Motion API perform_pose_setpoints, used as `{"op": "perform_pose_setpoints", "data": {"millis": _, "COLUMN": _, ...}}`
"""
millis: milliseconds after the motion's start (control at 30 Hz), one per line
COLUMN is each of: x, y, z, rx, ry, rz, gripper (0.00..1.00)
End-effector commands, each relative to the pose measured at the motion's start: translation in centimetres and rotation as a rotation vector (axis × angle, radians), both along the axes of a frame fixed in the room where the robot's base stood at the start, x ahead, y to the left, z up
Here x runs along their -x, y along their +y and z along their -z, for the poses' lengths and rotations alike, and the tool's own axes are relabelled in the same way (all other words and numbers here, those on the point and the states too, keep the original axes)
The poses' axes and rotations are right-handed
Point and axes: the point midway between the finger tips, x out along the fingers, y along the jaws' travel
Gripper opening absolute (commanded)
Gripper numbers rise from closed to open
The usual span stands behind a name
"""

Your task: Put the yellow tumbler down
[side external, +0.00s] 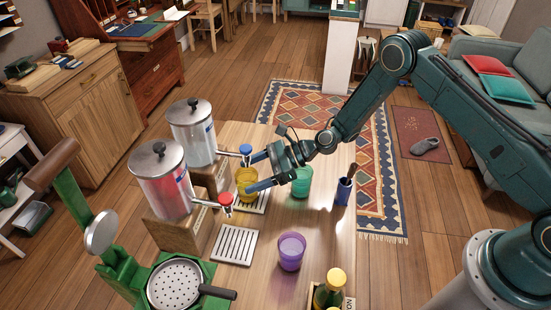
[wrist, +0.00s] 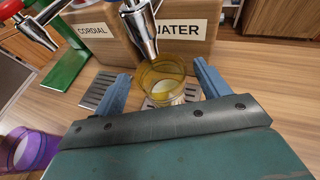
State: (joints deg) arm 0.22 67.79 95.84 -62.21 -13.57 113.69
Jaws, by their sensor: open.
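The yellow tumbler (side external: 246,184) stands upright on the slatted drip tray under the blue-knobbed tap (side external: 245,150) of the clear dispenser. My gripper (side external: 256,173) is open, with one blue finger on each side of the tumbler. In the wrist view the tumbler (wrist: 164,85) sits between the open fingertips (wrist: 160,76), with a visible gap at each side. The metal tap spout (wrist: 140,28) hangs just above and in front of it. Something pale shows inside the tumbler; I cannot tell how full it is. The drip tray (wrist: 98,92) is partly hidden by my finger.
The red cordial dispenser (side external: 162,185) with its empty drip tray (side external: 234,245) stands to the left. A green press (side external: 85,235) stands front left.

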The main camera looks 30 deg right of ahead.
Motion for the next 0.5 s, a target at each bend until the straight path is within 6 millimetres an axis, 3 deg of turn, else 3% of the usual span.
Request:
{"op": "perform_pose_setpoints", "data": {"millis": 33, "x": 0.5, "y": -0.4, "z": 1.2, "rx": 0.02, "ry": 0.022, "rz": 0.003, "gripper": 0.75}}
{"op": "perform_pose_setpoints", "data": {"millis": 233, "x": 0.5, "y": -0.3, "z": 0.1, "rx": 0.02, "ry": 0.021, "rz": 0.004, "gripper": 0.75}}
{"op": "perform_pose_setpoints", "data": {"millis": 500, "x": 1.7, "y": -3.8, "z": -1.7, "rx": 0.015, "ry": 0.017, "rz": 0.007, "gripper": 0.75}}
